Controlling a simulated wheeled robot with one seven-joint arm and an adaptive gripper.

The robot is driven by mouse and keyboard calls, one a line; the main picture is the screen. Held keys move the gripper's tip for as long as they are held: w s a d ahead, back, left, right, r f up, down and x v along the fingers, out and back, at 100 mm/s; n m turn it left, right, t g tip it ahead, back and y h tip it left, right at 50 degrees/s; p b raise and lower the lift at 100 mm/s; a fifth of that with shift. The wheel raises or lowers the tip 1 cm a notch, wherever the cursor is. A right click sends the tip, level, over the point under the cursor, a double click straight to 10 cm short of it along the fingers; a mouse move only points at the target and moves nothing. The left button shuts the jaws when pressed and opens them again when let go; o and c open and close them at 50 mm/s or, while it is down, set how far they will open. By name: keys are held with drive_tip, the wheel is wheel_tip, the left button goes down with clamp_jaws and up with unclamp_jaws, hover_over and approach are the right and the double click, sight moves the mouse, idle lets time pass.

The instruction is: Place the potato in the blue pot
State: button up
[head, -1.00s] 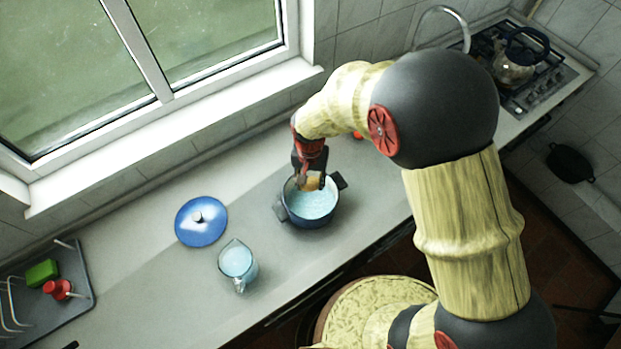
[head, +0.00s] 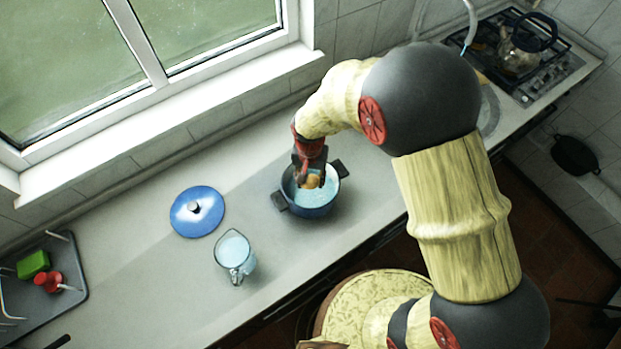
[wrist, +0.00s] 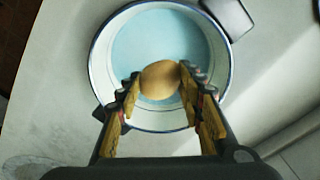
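The blue pot (head: 313,211) stands open on the counter with light blue liquid inside; its rim also shows in the wrist view (wrist: 98,48). My gripper (head: 311,180) points down into the pot's opening from the back side. In the wrist view my gripper (wrist: 159,79) has its fingertips against both sides of the brown potato (wrist: 159,80). The potato also shows in the head view (head: 313,181), partly covered by the fingers. It is within the pot's outline, near the rim on the gripper's side. I cannot tell whether it touches the liquid.
A blue lid (head: 197,212) lies left of the pot. A glass jug (head: 235,256) with pale blue liquid stands front left. A rack (head: 72,265) with a green item and a red item is far left. The counter around the pot is clear.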

sight(311, 179)
drive_tip(key=o, duration=0.5)
drive_tip(key=shift+r, duration=0.1)
idle(0.4)
wheel_tip(311, 179, up, 7)
drive_tip(key=p, duration=0.4)
idle(0.4)
